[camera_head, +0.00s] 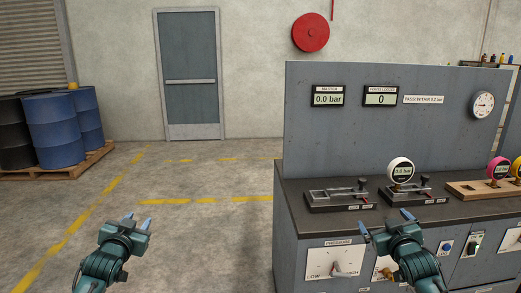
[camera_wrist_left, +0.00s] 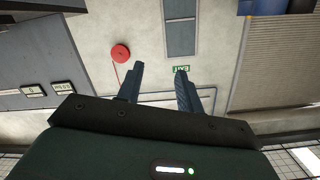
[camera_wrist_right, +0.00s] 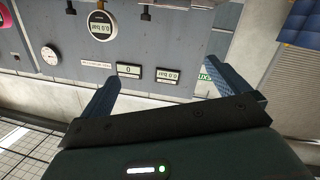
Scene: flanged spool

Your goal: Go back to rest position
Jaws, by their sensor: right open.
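My left gripper (camera_head: 137,222) is raised over open floor to the left of the grey test bench (camera_head: 300,230). In the left wrist view its two fingers (camera_wrist_left: 160,88) stand apart with nothing between them. My right gripper (camera_head: 386,226) is in front of the bench's front panel, near the edge of its top. In the right wrist view its fingers (camera_wrist_right: 162,90) are spread wide and empty. In the head view it covers part of the bench's front controls.
The bench carries a white gauge (camera_head: 401,171) on a fixture, an empty-looking fixture (camera_head: 335,196), a wooden board (camera_head: 470,190) with gauges, and a pressure lever (camera_head: 337,268). Blue drums (camera_head: 62,128) stand on a pallet at the back left. The floor between is clear up to the door (camera_head: 189,75).

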